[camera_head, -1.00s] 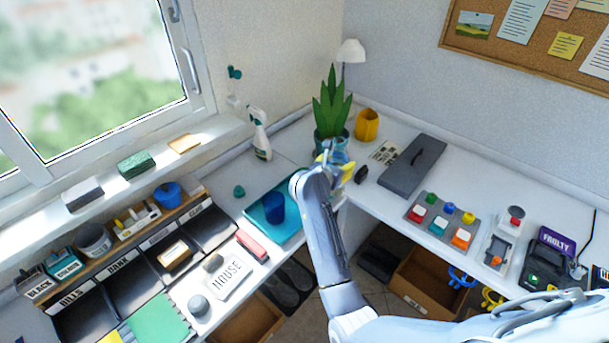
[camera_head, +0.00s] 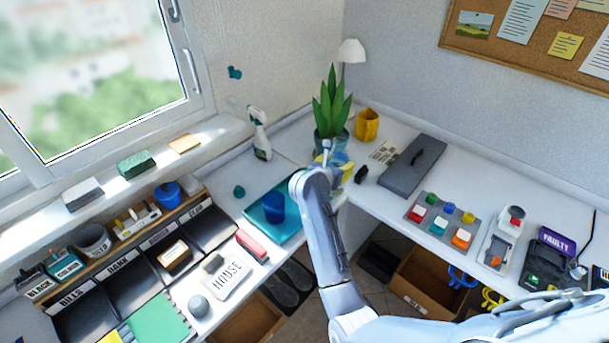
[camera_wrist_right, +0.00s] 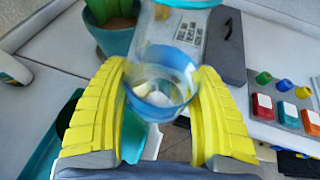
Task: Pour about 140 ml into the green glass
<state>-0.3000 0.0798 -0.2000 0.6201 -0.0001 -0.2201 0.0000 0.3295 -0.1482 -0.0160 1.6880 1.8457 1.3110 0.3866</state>
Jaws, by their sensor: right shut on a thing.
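My right gripper (camera_wrist_right: 155,110) has yellow fingers, closed around a clear vessel (camera_wrist_right: 160,75) with a blue ring at its near end. A pale patch shows inside the ring. The vessel is blurred, and its contents cannot be told. In the head view my right gripper (camera_head: 338,172) is partly hidden by my own wrist, in front of the potted plant. A teal rim (camera_wrist_right: 195,3) shows at the top of the wrist view; I cannot tell whether it belongs to the held vessel. I cannot pick out a green glass for sure. My left gripper is not in view.
A blue cup (camera_head: 274,207) stands on a teal tray (camera_head: 258,219) left of my wrist. The plant pot (camera_head: 321,141), yellow mug (camera_head: 367,124), spray bottle (camera_head: 260,135) and dark grey case (camera_head: 411,168) stand nearby. A coloured-button panel (camera_head: 440,222) lies further right.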

